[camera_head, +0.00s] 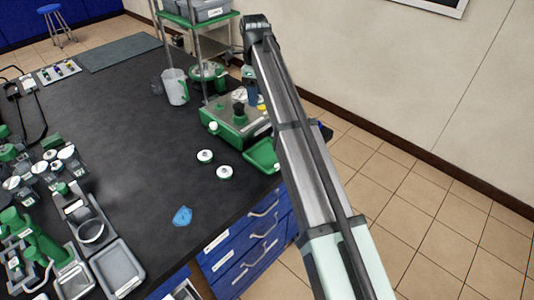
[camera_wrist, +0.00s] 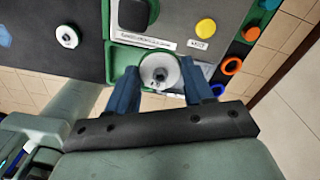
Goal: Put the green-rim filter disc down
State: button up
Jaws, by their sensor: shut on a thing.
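My gripper (camera_wrist: 160,82) has its two blue fingers on either side of a round white filter disc (camera_wrist: 159,72) with a dark centre and is shut on it. In the head view my arm hides most of the gripper.
The green-and-grey machine (camera_head: 232,122) has a yellow button (camera_wrist: 206,27) and a dark square part (camera_wrist: 134,14). A jug (camera_head: 175,86) and a shelf rack (camera_head: 197,22) stand behind. Blue cloth (camera_head: 182,216) lies in front. The bench middle (camera_head: 125,120) is clear.

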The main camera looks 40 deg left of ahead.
send_over(268, 156)
notch_tip(268, 156, down, 3)
jog(key=shift+n, duration=0.6)
jog(key=shift+f, duration=5.35)
jog(key=o, duration=1.1)
jog(key=shift+f, duration=0.1)
notch_tip(268, 156, up, 12)
jog(key=shift+d, duration=0.1)
